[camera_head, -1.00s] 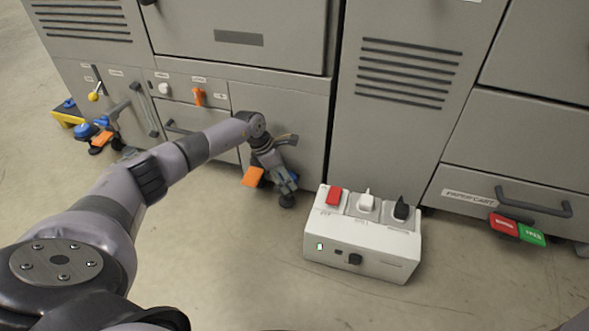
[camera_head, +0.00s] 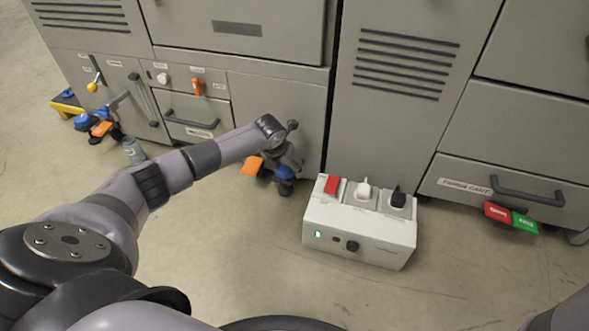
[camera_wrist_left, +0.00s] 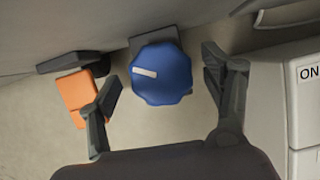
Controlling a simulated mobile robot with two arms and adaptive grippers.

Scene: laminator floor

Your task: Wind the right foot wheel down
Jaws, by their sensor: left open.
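The right foot wheel (camera_head: 285,173) is a blue lobed knob low at the cabinet's front corner, left of the white switch box. In the left wrist view the blue wheel (camera_wrist_left: 172,84) carries a white line mark pointing to the left. My left gripper (camera_head: 288,160) is just above the wheel. In the wrist view the open left gripper (camera_wrist_left: 160,72) has one finger on each side of the wheel, with gaps showing. An orange tab (camera_head: 251,166) is beside the wheel; it also shows in the wrist view (camera_wrist_left: 80,93). My right gripper is not in view.
A white box (camera_head: 360,238) with red, white and black switches stands on the floor close to the right. Another blue wheel (camera_head: 82,121) and orange tab (camera_head: 101,129) are at the far left.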

